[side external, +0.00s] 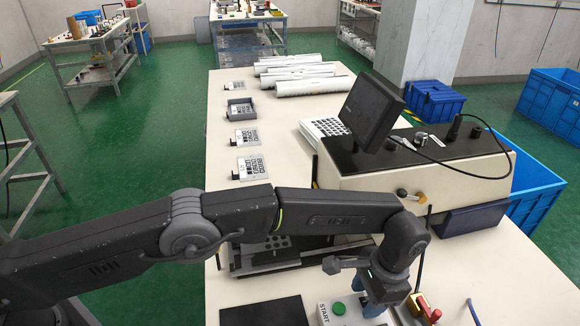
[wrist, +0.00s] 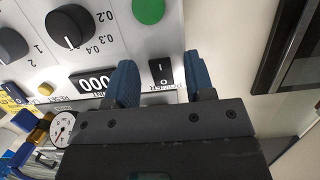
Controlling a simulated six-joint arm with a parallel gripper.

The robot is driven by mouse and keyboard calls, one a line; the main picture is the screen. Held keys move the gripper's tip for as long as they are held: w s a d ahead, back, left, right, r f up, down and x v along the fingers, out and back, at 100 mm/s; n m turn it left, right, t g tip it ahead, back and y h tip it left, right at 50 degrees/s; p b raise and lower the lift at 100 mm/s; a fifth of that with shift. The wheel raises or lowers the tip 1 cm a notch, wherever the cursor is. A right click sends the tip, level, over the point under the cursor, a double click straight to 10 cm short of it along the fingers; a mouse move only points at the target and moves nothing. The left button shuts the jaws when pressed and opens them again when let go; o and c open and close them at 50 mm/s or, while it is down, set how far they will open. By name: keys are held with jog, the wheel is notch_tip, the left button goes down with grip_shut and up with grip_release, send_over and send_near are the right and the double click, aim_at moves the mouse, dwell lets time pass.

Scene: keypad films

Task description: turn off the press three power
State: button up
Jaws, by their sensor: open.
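The power switch (wrist: 160,70) is a small black rocker with white marks on a light panel (wrist: 110,45); a label beside it is partly hidden by a finger. In the wrist view my gripper (wrist: 160,63) is open, with one blue finger on each side of the rocker and nothing held. I cannot tell whether the fingers touch it. In the side view my gripper (side external: 376,288) points down over the control box (side external: 323,310) with the green START button (side external: 338,308); the rocker is hidden there. No press number is readable.
In the wrist view, a green button (wrist: 148,10), black knobs (wrist: 70,27), a counter (wrist: 95,83) and a gauge (wrist: 62,128) surround the switch. A red and yellow switch (side external: 424,308) stands right of my gripper, and a large console (side external: 415,165) behind it.

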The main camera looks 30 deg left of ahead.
aim_at(362, 301)
jog(key=shift+t+h, duration=0.3)
jog(key=shift+s+a+t+h, duration=0.25)
jog(key=shift+t+h, duration=0.35)
notch_tip(362, 301, up, 14)
jog(key=s+a+r+n+t, duration=0.1)
jog(key=a+r, duration=0.5)
jog(key=a, duration=0.3)
jog(key=a+r+n+t+h, duration=0.1)
jog(key=a+r+n, duration=0.1)
jog(key=a+r, duration=0.5)
jog(key=shift+s+a+n, duration=0.3)
jog(key=shift+s+a, duration=0.05)
jog(key=shift+a, duration=0.7)
